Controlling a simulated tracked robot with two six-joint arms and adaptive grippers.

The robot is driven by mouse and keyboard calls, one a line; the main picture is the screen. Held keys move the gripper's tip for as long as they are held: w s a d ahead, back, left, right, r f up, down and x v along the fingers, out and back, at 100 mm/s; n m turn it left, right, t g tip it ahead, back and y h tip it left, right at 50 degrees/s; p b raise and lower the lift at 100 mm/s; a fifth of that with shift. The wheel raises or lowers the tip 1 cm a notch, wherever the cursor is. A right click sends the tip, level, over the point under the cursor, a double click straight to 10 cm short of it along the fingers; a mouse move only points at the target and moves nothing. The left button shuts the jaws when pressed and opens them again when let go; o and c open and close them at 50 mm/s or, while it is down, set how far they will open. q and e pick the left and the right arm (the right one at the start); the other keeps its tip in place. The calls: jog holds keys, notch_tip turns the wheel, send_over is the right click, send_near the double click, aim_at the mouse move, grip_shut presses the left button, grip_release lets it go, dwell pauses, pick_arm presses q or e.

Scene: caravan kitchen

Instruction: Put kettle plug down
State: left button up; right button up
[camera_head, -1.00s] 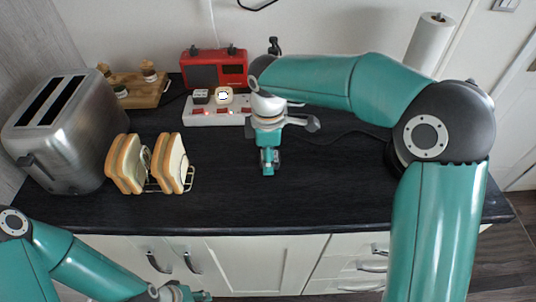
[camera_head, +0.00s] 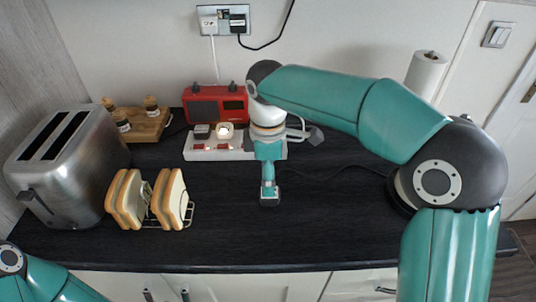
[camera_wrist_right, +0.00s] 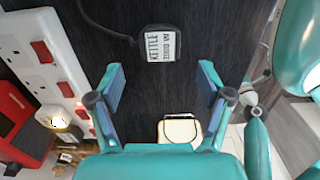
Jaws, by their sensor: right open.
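The kettle plug (camera_wrist_right: 161,44) is a dark block with a white label reading KETTLE 3000 W. In the right wrist view it lies on the dark worktop, its black cord running off to the upper left. My right gripper (camera_wrist_right: 160,88) is open, its fingers apart and clear of the plug, which shows beyond the gap between them. In the head view the right gripper (camera_head: 270,196) points down over the worktop, in front of the white power strip (camera_head: 195,153). The plug cannot be made out clearly there. My left gripper is outside the frame; only part of its arm shows.
A steel toaster (camera_head: 65,165) and a rack of bread slices (camera_head: 128,199) stand on the left. A red radio (camera_head: 216,104) and a wooden stand (camera_head: 145,128) are at the back. The strip holds plugs on its left. The front middle of the worktop (camera_head: 330,230) is clear.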

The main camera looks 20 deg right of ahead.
notch_tip(320, 180, up, 6)
jog(key=shift+f+p, duration=0.1)
jog(key=shift+p, duration=0.2)
dwell(0.4)
